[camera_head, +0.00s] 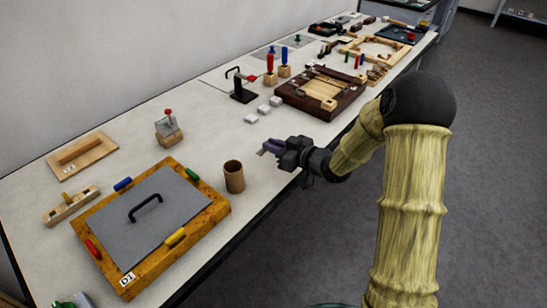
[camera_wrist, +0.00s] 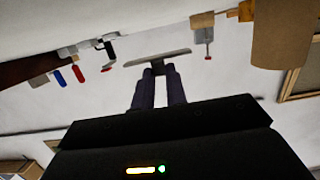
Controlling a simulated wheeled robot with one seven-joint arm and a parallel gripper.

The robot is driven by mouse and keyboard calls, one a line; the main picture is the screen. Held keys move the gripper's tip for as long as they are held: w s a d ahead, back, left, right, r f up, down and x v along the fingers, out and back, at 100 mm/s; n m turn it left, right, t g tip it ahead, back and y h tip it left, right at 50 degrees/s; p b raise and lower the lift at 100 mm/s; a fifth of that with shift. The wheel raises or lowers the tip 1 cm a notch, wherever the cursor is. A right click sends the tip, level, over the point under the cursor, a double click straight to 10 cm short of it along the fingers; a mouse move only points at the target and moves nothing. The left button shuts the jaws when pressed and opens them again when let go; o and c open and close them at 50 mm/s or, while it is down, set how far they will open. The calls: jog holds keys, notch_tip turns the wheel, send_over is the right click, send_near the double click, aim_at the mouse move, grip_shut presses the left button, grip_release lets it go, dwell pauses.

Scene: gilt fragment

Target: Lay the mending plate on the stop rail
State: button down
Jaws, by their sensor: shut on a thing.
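My gripper (camera_head: 271,146) reaches over the front edge of the bench, between the brown cup and the small grey blocks. In the wrist view its two dark fingers (camera_wrist: 158,74) are shut on a thin, flat grey strip, the mending plate (camera_wrist: 150,59). The plate lies crosswise at the fingertips, clear of other things as far as I can see. In the head view only a small pale bit of it shows at the fingertips. I cannot tell for sure which piece is the stop rail; a dark wooden frame (camera_head: 290,98) with pale wooden bars lies farther along the bench.
A brown cup (camera_head: 234,178) stands near the front edge. A wood-framed grey board (camera_head: 155,222) with a black handle lies at left. Small grey blocks (camera_head: 263,110) and a black stand (camera_head: 242,92) are farther back. The bench left of my gripper is partly clear.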

aim_at(274, 163)
jog(key=shift+f, duration=2.3)
jog(key=shift+f, duration=0.2)
jog(key=c, duration=1.4)
grip_release()
jog(key=shift+c, duration=0.2)
jog(key=v, duration=1.7)
jog(key=shift+d+b, duration=0.35)
jog(key=shift+b, duration=0.1)
jog(key=shift+w+r, duration=0.1)
jog(key=shift+w, duration=0.1)
